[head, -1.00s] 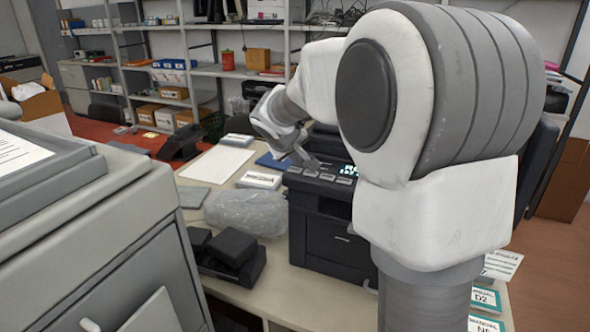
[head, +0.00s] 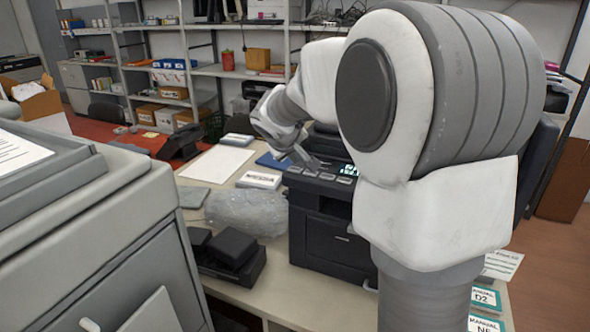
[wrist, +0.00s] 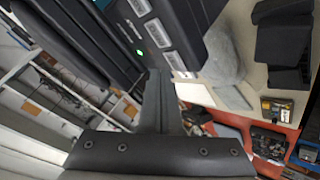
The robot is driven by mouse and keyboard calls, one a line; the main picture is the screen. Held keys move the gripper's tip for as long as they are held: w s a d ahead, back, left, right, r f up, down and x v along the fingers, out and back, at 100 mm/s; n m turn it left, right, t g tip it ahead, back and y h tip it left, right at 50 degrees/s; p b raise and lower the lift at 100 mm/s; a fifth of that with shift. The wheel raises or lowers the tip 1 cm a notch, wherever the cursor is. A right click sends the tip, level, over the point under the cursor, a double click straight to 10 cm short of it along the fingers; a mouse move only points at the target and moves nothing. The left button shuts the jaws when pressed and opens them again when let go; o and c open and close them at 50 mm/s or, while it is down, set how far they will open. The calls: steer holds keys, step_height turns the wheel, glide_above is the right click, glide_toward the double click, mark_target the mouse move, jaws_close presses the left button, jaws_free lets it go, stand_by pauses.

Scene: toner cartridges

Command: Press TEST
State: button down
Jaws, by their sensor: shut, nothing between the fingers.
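The black printer (head: 332,235) stands on the table, partly hidden behind my arm. A row of pale labelled buttons (head: 327,176) runs along its front top edge; the lettering is too small to read, so I cannot tell which is TEST. Behind them a lit display (head: 349,169) is partly covered by my arm. My gripper (head: 308,160) is shut and empty, pointing down at the panel near the left buttons. In the wrist view my shut fingers (wrist: 158,78) reach toward the panel, beside the button labels (wrist: 157,33) and a green light (wrist: 139,52). Contact cannot be told.
A clear plastic bag (head: 245,211) and a black device (head: 232,252) lie left of the printer. A small white box (head: 259,180) and a paper sheet (head: 217,161) lie behind them. A grey cabinet (head: 100,240) fills the front left. Shelves stand at the back.

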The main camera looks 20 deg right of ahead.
mark_target(295, 173)
steer(key=shift+f+b, duration=0.4)
steer(key=shift+b, duration=0.1)
steer(key=shift+f+b, duration=0.45)
steer(key=shift+b, duration=0.05)
stand_by(0.5)
steer(key=shift+r, duration=0.1)
steer(key=shift+r+p, duration=0.55)
steer(key=shift+r, duration=0.2)
steer(key=shift+r+p, duration=1.9)
steer(key=shift+r, duration=0.65)
